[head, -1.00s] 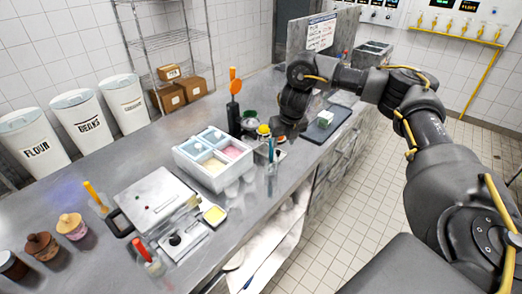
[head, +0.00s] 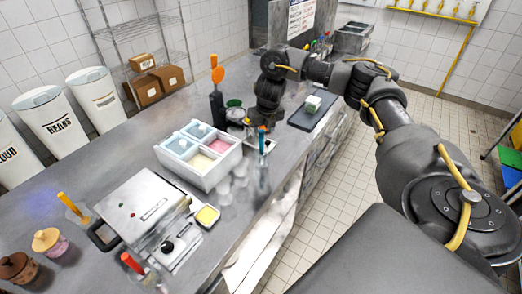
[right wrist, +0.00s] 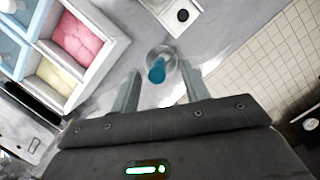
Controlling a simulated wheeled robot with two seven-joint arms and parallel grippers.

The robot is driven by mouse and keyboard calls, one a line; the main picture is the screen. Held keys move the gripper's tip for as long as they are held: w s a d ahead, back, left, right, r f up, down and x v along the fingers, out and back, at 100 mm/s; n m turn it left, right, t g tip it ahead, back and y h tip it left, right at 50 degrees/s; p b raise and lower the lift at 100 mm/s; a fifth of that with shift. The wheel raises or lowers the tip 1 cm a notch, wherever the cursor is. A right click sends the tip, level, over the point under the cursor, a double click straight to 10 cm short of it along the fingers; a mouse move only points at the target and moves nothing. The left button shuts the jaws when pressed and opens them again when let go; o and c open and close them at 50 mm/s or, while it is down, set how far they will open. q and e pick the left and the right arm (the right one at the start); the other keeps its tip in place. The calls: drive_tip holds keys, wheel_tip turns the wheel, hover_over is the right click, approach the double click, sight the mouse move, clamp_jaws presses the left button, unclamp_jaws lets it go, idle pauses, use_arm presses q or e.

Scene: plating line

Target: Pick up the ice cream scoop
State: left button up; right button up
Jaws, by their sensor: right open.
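A teal-handled utensil, apparently the ice cream scoop (head: 262,140), stands in a clear glass beside the ice cream tubs on the counter; its head is hidden. In the right wrist view the teal handle (right wrist: 157,70) points towards the camera, with the clear glass (right wrist: 164,54) around it. My right gripper (right wrist: 163,90) is open, its two fingers on either side of the handle in the picture, with nothing held. In the head view my right gripper (head: 265,122) is just above and behind the handle, its fingers hard to make out. My left gripper is out of view.
A white ice cream box (head: 190,180) with blue, pink and yellow compartments stands left of the glass. A dark board (head: 312,112) with a pale block lies to the right. A black holder (head: 217,108) with orange utensils stands behind. A metal appliance (head: 145,205) is nearer.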

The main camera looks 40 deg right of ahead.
sight(261, 138)
drive_tip(key=shift+s+f, duration=0.1)
drive_tip(key=shift+f, duration=0.05)
drive_tip(key=x, duration=0.5)
drive_tip(key=shift+a+b, duration=0.15)
drive_tip(key=shift+b, duration=0.15)
clamp_jaws()
